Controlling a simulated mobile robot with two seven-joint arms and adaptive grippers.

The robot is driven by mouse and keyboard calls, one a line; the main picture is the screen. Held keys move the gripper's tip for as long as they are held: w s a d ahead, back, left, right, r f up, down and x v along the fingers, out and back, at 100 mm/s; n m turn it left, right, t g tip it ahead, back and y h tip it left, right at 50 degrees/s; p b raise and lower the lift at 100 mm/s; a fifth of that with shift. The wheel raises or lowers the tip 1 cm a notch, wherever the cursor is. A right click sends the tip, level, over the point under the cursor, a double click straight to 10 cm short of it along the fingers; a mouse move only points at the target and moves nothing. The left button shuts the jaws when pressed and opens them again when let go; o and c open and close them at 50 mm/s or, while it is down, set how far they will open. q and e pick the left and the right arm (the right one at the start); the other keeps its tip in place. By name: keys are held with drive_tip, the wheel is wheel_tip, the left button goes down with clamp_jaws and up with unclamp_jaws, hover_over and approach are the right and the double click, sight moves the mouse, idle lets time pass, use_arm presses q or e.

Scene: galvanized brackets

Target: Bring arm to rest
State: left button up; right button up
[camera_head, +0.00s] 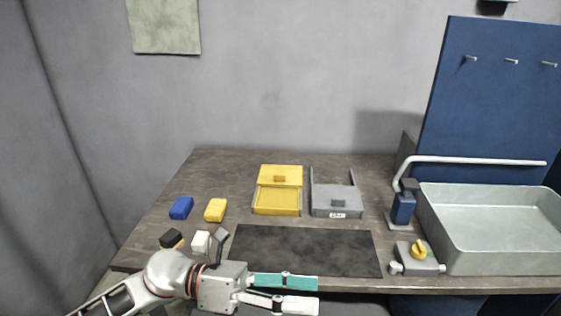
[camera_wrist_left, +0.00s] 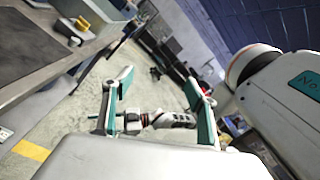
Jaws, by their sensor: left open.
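My left arm comes in from the lower left in the head view. My left gripper (camera_head: 302,292) is at the front edge of the workbench (camera_head: 345,162), pointing right, in front of the dark mat. Its teal-padded fingers are apart with nothing between them. In the left wrist view the same gripper (camera_wrist_left: 158,112) shows open, with the floor and part of a robot arm visible beyond the fingers. My right gripper cannot be made out in the head view.
A dark mat (camera_head: 305,252) lies on the bench. Behind it stand a yellow tray (camera_head: 278,211) and a grey one (camera_head: 337,205). Blue (camera_head: 181,208), yellow (camera_head: 216,210), black and white blocks lie left. A metal basin (camera_head: 490,257) and blue-handled tool (camera_head: 402,210) stand right.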

use_arm(q)
drive_tip(key=w+a+f+n+t+y, duration=0.15)
drive_tip(key=w+a+n+t, duration=0.3)
drive_tip(key=n+t, duration=0.6)
drive_tip(key=w+a+f+n+t+y, duration=0.1)
drive_tip(key=w+a+f+n+t, duration=0.35)
drive_tip(key=n, duration=0.95)
drive_tip(key=a+f+n+t+y, duration=0.4)
drive_tip(key=a+f+n+y, duration=0.1)
drive_tip(key=f+n+y, duration=0.3)
drive_tip(key=s+a+f+n+g+y, duration=0.2)
drive_tip(key=s+a+f+n, duration=0.3)
drive_tip(key=f, duration=0.5)
drive_tip(key=s+a+f+n+g+y, duration=0.3)
drive_tip(key=s+a+f+n, duration=0.2)
drive_tip(key=f, duration=0.5)
drive_tip(key=s+n, duration=0.1)
drive_tip(key=s, duration=0.1)
drive_tip(key=shift+s+f+n+g, duration=0.15)
drive_tip(key=shift+s+n+g, duration=0.15)
drive_tip(key=shift+s+n, duration=0.1)
